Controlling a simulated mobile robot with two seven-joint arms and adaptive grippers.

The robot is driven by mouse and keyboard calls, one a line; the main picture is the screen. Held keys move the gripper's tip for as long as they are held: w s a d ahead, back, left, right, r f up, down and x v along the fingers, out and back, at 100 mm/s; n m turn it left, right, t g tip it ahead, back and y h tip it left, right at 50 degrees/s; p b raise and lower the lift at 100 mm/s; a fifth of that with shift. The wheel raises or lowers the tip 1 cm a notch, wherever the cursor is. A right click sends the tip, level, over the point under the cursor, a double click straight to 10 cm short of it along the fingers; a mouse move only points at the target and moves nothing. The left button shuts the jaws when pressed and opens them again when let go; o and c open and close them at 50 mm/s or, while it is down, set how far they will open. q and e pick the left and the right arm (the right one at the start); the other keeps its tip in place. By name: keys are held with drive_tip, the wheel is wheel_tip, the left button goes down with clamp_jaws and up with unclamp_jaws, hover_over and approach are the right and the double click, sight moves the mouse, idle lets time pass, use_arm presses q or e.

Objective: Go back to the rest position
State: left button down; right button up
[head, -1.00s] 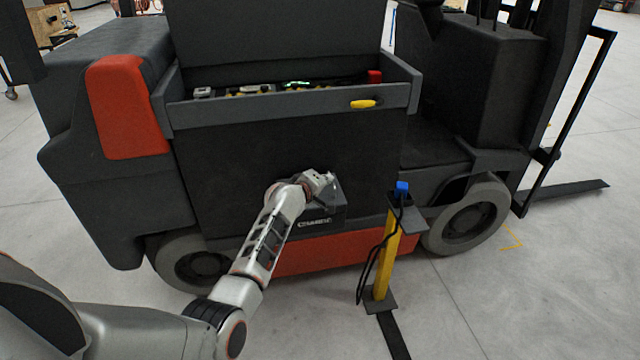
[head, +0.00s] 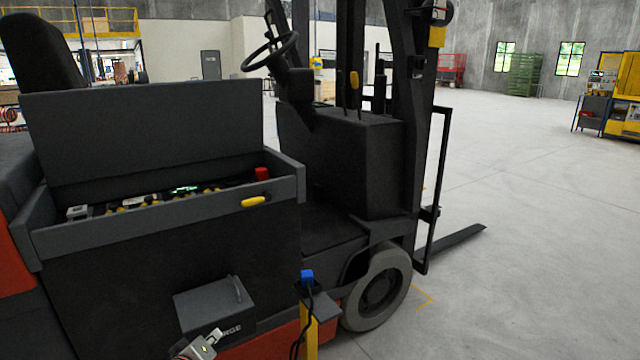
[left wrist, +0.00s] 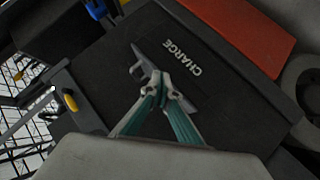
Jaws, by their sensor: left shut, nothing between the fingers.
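My left gripper (head: 213,338) shows at the bottom edge of the head view, just in front of the grey charge box on the forklift's side. In the left wrist view its fingers (left wrist: 160,82) are together with nothing between them, and the CHARGE lettering (left wrist: 181,58) lies beyond the fingertips. I cannot tell whether they touch the box. The charge box (head: 208,303) has a handle on its top right and its lettering is partly hidden by my gripper. My right gripper is in neither view.
The forklift's open battery bay (head: 160,210) is above the box. A yellow post (head: 311,335) with a blue connector (head: 307,277) and black cable stands right of the box, near the forklift wheel (head: 377,288). Open floor (head: 520,270) lies to the right.

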use_arm(q)
drive_tip(key=s+d+f+m, duration=0.3)
drive_tip(key=s+m, duration=0.1)
drive_tip(key=s, duration=0.7)
drive_tip(key=s+d+f+m+g+h, duration=0.1)
drive_tip(key=s+d+f+m, duration=0.2)
drive_tip(key=s, duration=0.8)
drive_tip(key=s+d+f+m+g+h, duration=0.1)
drive_tip(key=s+d+f+m, duration=0.3)
drive_tip(key=s, duration=0.8)
drive_tip(key=shift+f+m, duration=0.45)
drive_tip(key=shift+m, duration=0.35)
